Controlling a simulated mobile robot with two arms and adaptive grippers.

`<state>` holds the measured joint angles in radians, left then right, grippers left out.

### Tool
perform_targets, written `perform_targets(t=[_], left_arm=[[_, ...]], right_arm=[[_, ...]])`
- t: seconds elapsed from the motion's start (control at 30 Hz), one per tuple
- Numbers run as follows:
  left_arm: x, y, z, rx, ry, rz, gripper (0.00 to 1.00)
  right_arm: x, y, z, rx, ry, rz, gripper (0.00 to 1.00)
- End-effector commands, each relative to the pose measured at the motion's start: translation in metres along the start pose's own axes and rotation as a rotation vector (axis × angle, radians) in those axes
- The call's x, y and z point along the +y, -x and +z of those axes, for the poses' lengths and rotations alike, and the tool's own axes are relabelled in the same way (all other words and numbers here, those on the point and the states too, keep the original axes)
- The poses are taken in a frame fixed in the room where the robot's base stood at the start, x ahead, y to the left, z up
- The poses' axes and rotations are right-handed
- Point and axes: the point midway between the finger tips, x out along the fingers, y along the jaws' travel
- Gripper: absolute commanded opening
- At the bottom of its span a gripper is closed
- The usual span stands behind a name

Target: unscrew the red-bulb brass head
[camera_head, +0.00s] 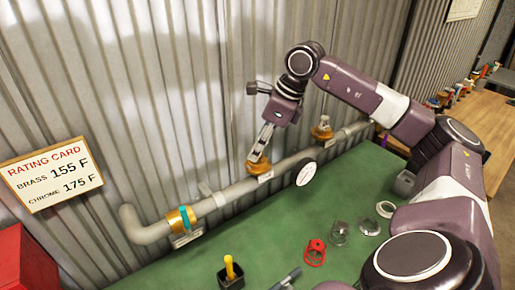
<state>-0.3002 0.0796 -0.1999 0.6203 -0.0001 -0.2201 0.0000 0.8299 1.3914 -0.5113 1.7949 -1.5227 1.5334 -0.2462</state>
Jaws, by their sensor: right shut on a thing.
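A grey pipe (235,193) runs along the corrugated wall, with brass fittings on it. My right gripper (262,148) reaches down from above and is shut on the brass head (258,167) at the middle of the pipe. That head still sits at the pipe; its bulb colour is hidden or too small to tell. A second brass head (322,130) stands farther right on the pipe, apart from the gripper. A brass fitting with a cyan ring (182,219) is at the pipe's left.
The green bench top (200,262) holds a red cage-like part (315,252), a clear one (339,233), a pale ring (385,209) and a black holder with a yellow handle (230,273). A round white dial (306,173) stands by the pipe. A rating card (52,174) hangs left.

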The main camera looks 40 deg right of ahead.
Motion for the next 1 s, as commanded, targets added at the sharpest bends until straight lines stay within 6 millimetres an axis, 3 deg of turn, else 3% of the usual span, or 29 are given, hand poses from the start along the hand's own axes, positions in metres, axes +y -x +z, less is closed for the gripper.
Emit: perform_targets(t=[0.5, 0.87, 1.0], left_arm=[[-0.001, 0.035, -0.003, 0.000, 0.000, 0.000, 0.40], [-0.001, 0.035, -0.003, 0.000, 0.000, 0.000, 0.40], [-0.001, 0.046, -0.004, 0.000, 0.000, 0.000, 0.40]], right_arm=[[0.003, 0.002, 0.002, -0.001, 0.432, 0.188, 0.00], [0.003, 0.000, 0.000, 0.000, 0.465, 0.200, 0.00], [0.003, 0.003, 0.003, -0.001, 0.538, 0.233, 0.00]])
